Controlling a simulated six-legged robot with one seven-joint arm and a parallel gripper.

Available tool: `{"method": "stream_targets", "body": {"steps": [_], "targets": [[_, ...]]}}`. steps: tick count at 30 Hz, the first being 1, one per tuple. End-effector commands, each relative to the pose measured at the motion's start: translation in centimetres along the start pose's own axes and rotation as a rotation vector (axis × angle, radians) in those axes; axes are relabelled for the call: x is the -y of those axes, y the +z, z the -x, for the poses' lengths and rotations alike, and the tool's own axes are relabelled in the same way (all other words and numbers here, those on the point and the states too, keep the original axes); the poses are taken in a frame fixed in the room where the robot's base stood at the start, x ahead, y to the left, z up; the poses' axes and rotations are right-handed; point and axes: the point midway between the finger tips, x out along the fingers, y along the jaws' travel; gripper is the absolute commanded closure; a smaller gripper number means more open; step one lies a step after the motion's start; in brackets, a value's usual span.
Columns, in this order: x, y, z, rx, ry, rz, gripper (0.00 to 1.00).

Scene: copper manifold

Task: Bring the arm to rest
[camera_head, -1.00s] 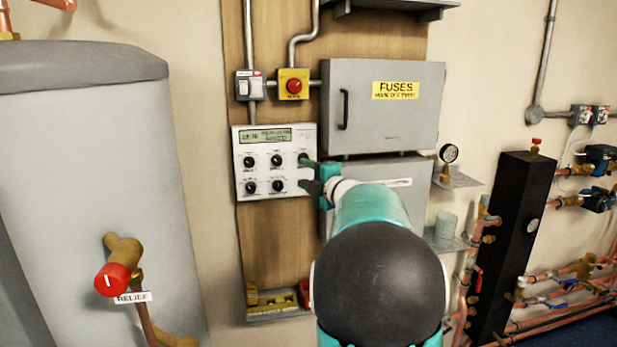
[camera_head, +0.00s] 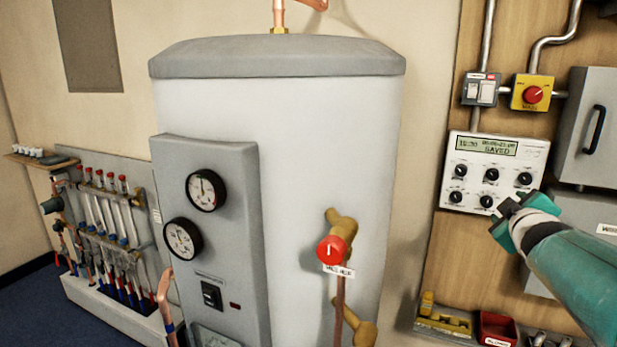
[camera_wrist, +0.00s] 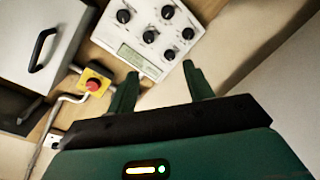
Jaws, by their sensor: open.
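My gripper (camera_head: 508,211) is at the right of the head view, on the end of my teal arm, in front of the lower right of the white control panel (camera_head: 507,149). In the wrist view my gripper (camera_wrist: 160,85) has its two green fingers apart with nothing between them. The panel (camera_wrist: 140,51) lies beyond the fingertips, with several black knobs and a display. I cannot tell how far the fingertips are from the panel.
A large grey-white tank (camera_head: 290,110) with a red relief knob (camera_head: 331,250) stands left of the panel. A grey cabinet (camera_head: 590,125) and a red button on a yellow box (camera_head: 532,93) are near my arm. A pipe manifold (camera_head: 110,225) is at far left.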

Motion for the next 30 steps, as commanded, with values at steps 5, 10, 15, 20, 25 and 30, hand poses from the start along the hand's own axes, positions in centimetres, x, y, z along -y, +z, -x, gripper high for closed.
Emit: {"method": "stream_targets", "body": {"steps": [5,10,15,20,25,30], "targets": [[5.9,-1.1,5.9,0.137,-0.134,-0.240,0.48],[12.6,-1.3,12.4,0.287,-0.299,-0.423,0.48],[19.1,-0.9,19.3,0.436,-0.468,-0.546,0.48],[24.1,-0.2,25.5,0.570,-0.609,-0.611,0.48],[26.8,0.4,29.2,0.653,-0.689,-0.637,0.48],[27.2,0.5,29.7,0.669,-0.701,-0.641,0.48]]}}
